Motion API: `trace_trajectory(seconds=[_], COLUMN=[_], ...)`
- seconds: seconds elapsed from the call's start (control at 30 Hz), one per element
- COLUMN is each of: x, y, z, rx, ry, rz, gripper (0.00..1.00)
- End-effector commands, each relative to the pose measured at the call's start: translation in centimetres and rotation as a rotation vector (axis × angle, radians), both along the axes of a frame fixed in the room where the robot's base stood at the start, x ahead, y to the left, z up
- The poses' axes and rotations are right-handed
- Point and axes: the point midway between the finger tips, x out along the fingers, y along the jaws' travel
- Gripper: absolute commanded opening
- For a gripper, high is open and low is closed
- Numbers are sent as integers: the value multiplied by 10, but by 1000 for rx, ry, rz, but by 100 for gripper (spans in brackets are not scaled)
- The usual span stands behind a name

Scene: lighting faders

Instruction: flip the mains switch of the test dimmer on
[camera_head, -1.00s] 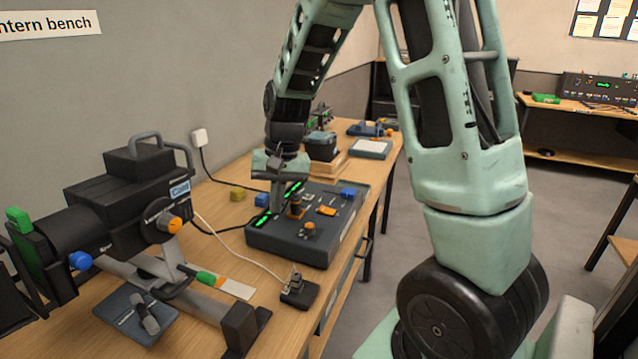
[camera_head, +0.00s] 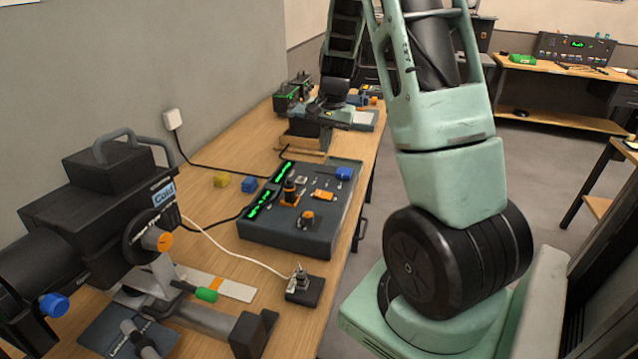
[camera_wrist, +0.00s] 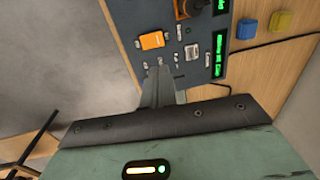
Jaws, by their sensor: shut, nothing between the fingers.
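No readable label marks the test dimmer. A dark control box (camera_head: 290,238) with green displays, knobs and small controls lies on the bench in the head view. Its panel (camera_wrist: 205,12) also shows in the wrist view, with an orange control (camera_wrist: 152,40) and small switches. I cannot tell which is the mains switch or its position. A second dark box (camera_head: 303,130) stands on a wooden block farther back. My gripper (camera_wrist: 160,70) is shut and empty, its fingertips near the panel's edge in the wrist view. In the head view it is beyond the control box, fingertips unclear.
A black lantern (camera_head: 85,200) marked "Cold" fills the bench's near left. A yellow cube (camera_head: 221,181) and a blue cube (camera_head: 249,184) lie left of the control box. A small black socket box (camera_head: 304,291) with a white cable is in front. Floor is clear at right.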

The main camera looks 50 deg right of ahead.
Motion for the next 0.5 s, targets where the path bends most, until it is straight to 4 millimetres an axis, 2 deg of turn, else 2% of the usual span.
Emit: trace_trajectory(seconds=[0.17, 0.5], x=[2, 9], y=[2, 6], z=[-27, -96], rx=[4, 4], ry=[5, 5], rz=[-1, 0], gripper=[0, 0])
